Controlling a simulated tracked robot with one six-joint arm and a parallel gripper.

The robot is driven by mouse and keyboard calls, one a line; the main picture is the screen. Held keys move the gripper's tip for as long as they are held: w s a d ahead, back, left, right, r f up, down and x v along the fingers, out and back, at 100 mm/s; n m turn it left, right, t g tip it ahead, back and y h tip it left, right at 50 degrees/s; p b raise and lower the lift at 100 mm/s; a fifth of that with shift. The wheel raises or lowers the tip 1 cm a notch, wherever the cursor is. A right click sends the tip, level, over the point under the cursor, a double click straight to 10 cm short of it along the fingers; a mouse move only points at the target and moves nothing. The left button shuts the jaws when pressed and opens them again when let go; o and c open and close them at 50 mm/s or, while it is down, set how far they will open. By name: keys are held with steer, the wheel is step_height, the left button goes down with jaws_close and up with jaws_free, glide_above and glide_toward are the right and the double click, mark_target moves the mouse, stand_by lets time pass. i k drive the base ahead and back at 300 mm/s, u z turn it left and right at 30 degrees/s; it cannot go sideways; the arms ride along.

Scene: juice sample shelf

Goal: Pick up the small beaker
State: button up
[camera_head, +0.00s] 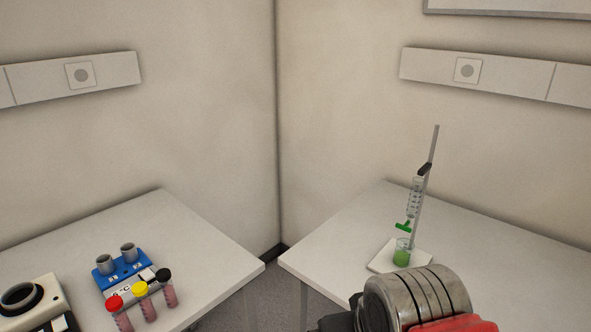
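A small beaker (402,254) with green liquid stands on the white base plate (384,264) of a stand on the right table. It is directly below a clear graduated burette (414,198) with a green stopcock. The burette is clamped to a tilted-looking metal rod (430,165). Part of my arm, a ribbed metal cylinder with red, is in front of the plate at the lower right and hides part of the table. A dark part shows at its left, but I cannot make out gripper fingers. The beaker's lower edge is close above my arm in the picture.
The left table (200,222) holds a blue device (122,271) with two grey cylinders, several capped tubes (145,303) in a rack, and a white device with a black ring (22,298). A gap separates the tables at the corner. The right table's left part (330,250) is clear.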

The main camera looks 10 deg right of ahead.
mark_target(404, 249)
steer(key=z, duration=0.2)
steer(key=k, duration=1.1)
steer(key=z, duration=0.6)
steer(key=i, duration=1)
steer(key=u, duration=0.05)
